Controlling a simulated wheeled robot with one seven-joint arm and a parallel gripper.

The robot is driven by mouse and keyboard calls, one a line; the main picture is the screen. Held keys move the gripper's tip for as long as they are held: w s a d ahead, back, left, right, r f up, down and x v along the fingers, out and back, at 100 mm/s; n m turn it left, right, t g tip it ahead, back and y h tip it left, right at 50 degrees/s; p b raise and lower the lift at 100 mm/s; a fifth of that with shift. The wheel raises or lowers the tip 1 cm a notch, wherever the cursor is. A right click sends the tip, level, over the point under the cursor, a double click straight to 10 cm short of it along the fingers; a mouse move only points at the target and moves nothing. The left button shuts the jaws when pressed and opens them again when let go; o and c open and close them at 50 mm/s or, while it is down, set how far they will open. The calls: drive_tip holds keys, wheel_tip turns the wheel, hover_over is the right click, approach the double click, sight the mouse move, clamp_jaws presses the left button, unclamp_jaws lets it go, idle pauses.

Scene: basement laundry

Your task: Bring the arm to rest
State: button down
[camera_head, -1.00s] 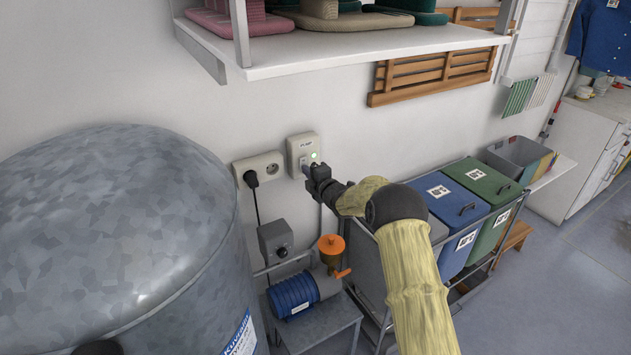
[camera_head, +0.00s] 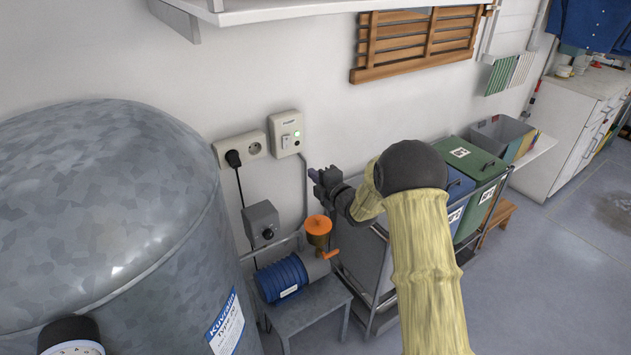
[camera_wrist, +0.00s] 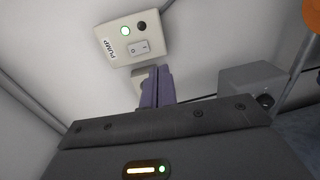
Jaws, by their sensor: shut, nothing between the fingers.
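My gripper (camera_head: 316,174) is in front of the wall, just right of and below the pump switch box, and apart from it. My arm reaches up from the bottom of the head view in a yellowish sleeve. In the wrist view the gripper's purple fingers (camera_wrist: 158,87) are together with nothing between them. The pump switch box (camera_head: 286,133) is on the wall with a green light lit. It also shows in the wrist view (camera_wrist: 122,45), with a white rocker switch, a dark round button and the word PUMP.
A large metal tank (camera_head: 100,215) stands at the left. A blue pump (camera_head: 281,279) with an orange-capped part sits on a low grey stand (camera_head: 318,308) below my gripper. Lidded bins (camera_head: 472,160) on a rack stand right of my arm. A shelf (camera_head: 270,10) overhangs above. Open floor lies at the right.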

drive_tip(key=s+d+r+m+g+h+p, duration=0.2)
drive_tip(key=s+d+r+m+h+p, duration=0.15)
drive_tip(key=s+d+m, duration=0.35)
drive_tip(key=s+d+r+m+g+h+p, duration=0.3)
drive_tip(key=s+d+r+m+h, duration=0.1)
drive_tip(key=s+d+m, duration=0.3)
drive_tip(key=s+d+r+m+g+h+p, duration=0.1)
drive_tip(key=s+m, duration=0.4)
drive_tip(key=s, duration=0.7)
drive_tip(key=s+d+r+m+g+h+p, duration=0.1)
drive_tip(key=s+m+g, duration=0.4)
drive_tip(key=s, duration=0.8)
drive_tip(key=d+m+p, duration=0.1)
drive_tip(key=p, duration=0.1)
drive_tip(key=shift+r+p, duration=0.4)
